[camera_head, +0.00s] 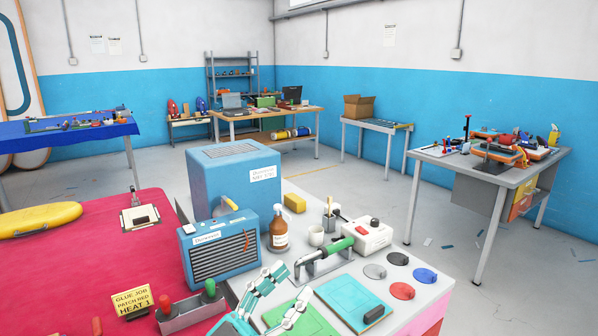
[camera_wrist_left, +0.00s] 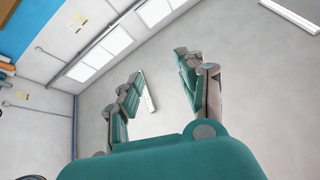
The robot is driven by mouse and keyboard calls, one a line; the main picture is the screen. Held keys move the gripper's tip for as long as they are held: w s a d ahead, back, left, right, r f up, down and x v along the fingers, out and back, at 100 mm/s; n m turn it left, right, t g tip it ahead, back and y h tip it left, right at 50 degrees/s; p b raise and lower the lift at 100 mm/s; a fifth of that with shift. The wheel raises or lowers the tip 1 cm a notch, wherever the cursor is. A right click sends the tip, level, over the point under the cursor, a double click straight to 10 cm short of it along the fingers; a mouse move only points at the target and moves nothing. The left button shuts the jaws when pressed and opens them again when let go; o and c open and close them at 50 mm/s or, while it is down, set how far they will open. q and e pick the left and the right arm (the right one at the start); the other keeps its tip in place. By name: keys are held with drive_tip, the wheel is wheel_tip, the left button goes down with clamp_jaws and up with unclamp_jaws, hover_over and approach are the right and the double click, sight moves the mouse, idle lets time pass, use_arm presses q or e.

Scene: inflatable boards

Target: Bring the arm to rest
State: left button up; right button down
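My left gripper (camera_head: 292,282), teal and white, is at the bottom middle of the head view, over the near part of the grey worktop (camera_head: 432,290). It is open, its two fingers well apart. In the left wrist view the fingers (camera_wrist_left: 158,66) point up toward the ceiling, with nothing between them. Behind the fingers in the head view are a green board (camera_head: 305,318) and a teal board (camera_head: 352,296), both lying on the worktop. My right gripper is not in view.
Near the gripper stand a green-handled tool (camera_head: 325,255), a brown bottle (camera_head: 279,230), a blue heater box (camera_head: 222,250) and a white control box (camera_head: 367,236). Coloured discs (camera_head: 402,291) lie to the right. A red-covered table (camera_head: 70,270) is at left. Open floor lies beyond.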

use_arm(q)
drive_tip(key=w+a+f+n+t+y, duration=0.35)
drive_tip(key=a+f+n+y, duration=0.9)
drive_tip(key=y, duration=0.45)
drive_tip(key=s+a+f+n+g+y, duration=0.2)
drive_tip(key=s+a+f+g, duration=0.35)
drive_tip(key=f, duration=0.35)
drive_tip(key=s+f+m+g, duration=0.2)
drive_tip(key=s+f+g, duration=0.35)
drive_tip(key=s, duration=0.45)
drive_tip(key=s+f+m+g, duration=0.1)
drive_tip(key=s+f+g, duration=0.3)
drive_tip(key=s+f, duration=0.45)
wheel_tip(320, 180, down, 24)
drive_tip(key=s+g, duration=0.1)
drive_tip(key=s, duration=0.2)
drive_tip(key=s+a+f, duration=0.1)
drive_tip(key=s+f, duration=0.7)
drive_tip(key=s+a+f+g, duration=0.1)
drive_tip(key=s+a+f, duration=0.1)
drive_tip(key=s+f, duration=0.6)
drive_tip(key=shift+s+a+f+m+h, duration=0.3)
drive_tip(key=shift+s+f+m, duration=0.05)
drive_tip(key=shift+f, duration=0.15)
